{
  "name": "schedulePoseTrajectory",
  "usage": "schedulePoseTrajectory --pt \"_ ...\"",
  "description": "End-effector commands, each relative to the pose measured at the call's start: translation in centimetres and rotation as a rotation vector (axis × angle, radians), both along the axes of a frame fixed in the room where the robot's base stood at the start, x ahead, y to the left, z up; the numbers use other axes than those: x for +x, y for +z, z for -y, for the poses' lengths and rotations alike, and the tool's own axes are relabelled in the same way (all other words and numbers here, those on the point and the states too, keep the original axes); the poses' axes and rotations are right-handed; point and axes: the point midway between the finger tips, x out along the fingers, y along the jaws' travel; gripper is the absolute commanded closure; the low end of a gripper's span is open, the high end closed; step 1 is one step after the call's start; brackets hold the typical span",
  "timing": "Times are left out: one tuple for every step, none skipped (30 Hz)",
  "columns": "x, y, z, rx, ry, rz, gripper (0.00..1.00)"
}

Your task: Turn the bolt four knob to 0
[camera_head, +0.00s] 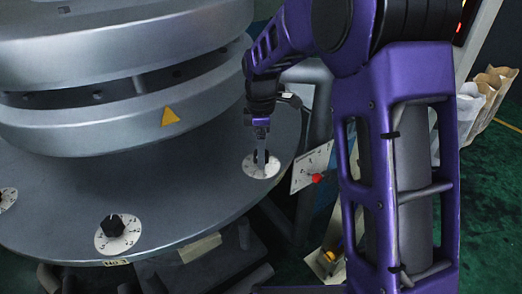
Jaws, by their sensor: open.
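A white round dial (261,165) with small marks lies near the right edge of the grey round plate. Its dark knob is mostly hidden by my gripper (261,155), so I cannot read its pointer. My gripper reaches down over this dial, with its open fingers at the knob. I cannot tell whether they touch it. No number label for this dial is readable. Another white dial with a black knob (112,226) sits at the front of the plate, above a label reading No.3 (117,262).
A third dial (6,198) shows at the left edge. A white panel with a red knob (317,178) is close on the right. Paper bags (490,92) stand farther right.

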Motion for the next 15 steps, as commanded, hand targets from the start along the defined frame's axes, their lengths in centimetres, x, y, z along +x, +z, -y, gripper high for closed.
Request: schedulePoseTrajectory --pt "-0.02 -0.13 0.00 0.000 0.000 -0.001 0.16" --pt "-0.02 -0.15 -0.01 0.000 0.000 -0.001 0.16" --pt "-0.02 -0.16 -0.01 0.000 0.000 0.000 0.16" --pt "-0.02 -0.15 -0.01 0.000 0.000 0.000 0.16" --pt "-0.02 -0.14 -0.01 0.000 0.000 0.000 0.16" --pt "-0.02 -0.14 -0.01 0.000 0.000 0.000 0.16" --pt "-0.02 -0.13 -0.01 0.000 0.000 0.000 0.16" --pt "-0.02 -0.13 -0.01 0.000 0.000 0.000 0.16" --pt "-0.02 -0.12 -0.01 0.000 0.000 0.000 0.23" --pt "-0.02 -0.12 -0.01 0.000 0.000 0.000 0.29" --pt "-0.02 -0.11 -0.01 0.000 0.000 0.000 0.34" --pt "-0.01 -0.11 -0.01 0.000 0.000 0.000 0.41" --pt "-0.01 -0.11 -0.01 0.000 0.000 0.000 0.47" --pt "-0.01 -0.10 -0.01 0.000 0.000 0.000 0.52" --pt "-0.01 -0.10 -0.01 0.000 0.000 0.000 0.59"
